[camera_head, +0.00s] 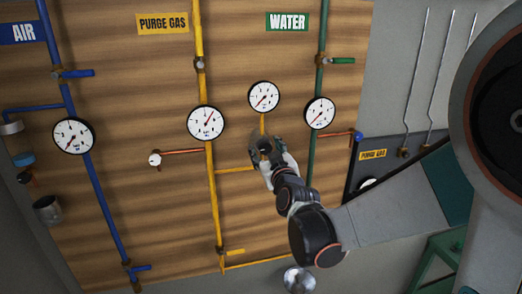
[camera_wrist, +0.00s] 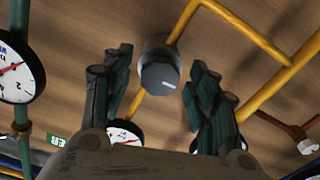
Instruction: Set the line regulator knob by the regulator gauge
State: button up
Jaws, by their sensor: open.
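The regulator knob (camera_wrist: 160,76) is a grey round knob with a white mark, on a yellow pipe. In the wrist view it sits between the two spread fingers of my gripper (camera_wrist: 159,62), with a visible space on each side. My gripper (camera_head: 264,148) is open and empty in front of the board and largely covers the knob in the head view. The likely regulator gauge (camera_head: 264,96) is white and round, directly above the knob on a yellow pipe. Its needle points to the lower left. Part of it shows at the bottom of the wrist view (camera_wrist: 124,134).
The purge gas gauge (camera_head: 206,122) is left of my gripper, and the water gauge (camera_head: 320,112) is right of it on a green pipe (camera_head: 312,158). A yellow pipe (camera_head: 212,190) runs down the wooden board. A red-brown pipe end (camera_head: 154,159) sticks out left.

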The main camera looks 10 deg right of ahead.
jog(key=c, duration=1.1)
jog(key=shift+o, duration=0.2)
jog(key=shift+m+b, duration=0.35)
jog(key=shift+m, duration=0.05)
jog(key=m+b, duration=0.3)
jog(key=m, duration=0.1)
jog(key=shift+f+m, duration=0.1)
jog(key=shift+m, duration=0.2)
jog(key=m+b, duration=0.1)
jog(key=m, duration=0.2)
jog(key=shift+s+m+b, duration=0.15)
jog(key=shift+m+b, duration=0.15)
jog(key=shift+b, duration=0.05)
jog(key=shift+m+b, duration=0.75)
jog(key=shift+m, duration=1.15)
